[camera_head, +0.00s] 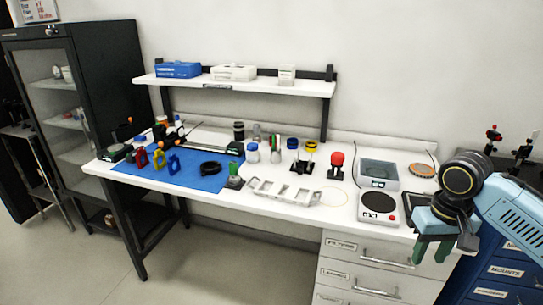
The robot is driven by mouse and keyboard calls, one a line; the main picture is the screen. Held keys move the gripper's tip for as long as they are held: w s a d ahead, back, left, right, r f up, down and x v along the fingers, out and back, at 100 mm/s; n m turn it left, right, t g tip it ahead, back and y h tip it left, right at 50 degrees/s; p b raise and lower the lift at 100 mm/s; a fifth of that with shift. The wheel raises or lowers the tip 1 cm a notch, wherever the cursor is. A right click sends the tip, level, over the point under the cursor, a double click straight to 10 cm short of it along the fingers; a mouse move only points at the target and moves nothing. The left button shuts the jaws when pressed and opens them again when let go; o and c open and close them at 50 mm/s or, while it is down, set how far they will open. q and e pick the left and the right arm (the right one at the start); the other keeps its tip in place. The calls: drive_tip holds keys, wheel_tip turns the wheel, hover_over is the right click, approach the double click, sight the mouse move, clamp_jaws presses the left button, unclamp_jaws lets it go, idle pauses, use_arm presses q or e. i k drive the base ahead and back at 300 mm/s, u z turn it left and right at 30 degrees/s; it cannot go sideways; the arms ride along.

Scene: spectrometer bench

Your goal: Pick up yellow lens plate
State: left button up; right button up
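The yellow lens plate (159,157) stands upright on the blue mat (205,183) at the left part of the bench. It is between a red plate (142,158) and a blue plate (174,163). My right gripper (432,253) is at the right front edge of the bench, far from the yellow plate. Its fingers point down, apart, with nothing seen between them. My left gripper is not in view.
A grey tray (283,191), a scale (379,204) and a grey bin (378,174) fill the right half of the bench. Several jars stand mid-bench. A black ring (211,169) lies on the mat. A shelf (240,84) hangs above the back. Floor in front is clear.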

sight(160, 161)
drive_tip(key=i, duration=1.2)
drive_tip(key=u, duration=1.3)
drive_tip(key=i, duration=1.1)
drive_tip(key=u, duration=1.1)
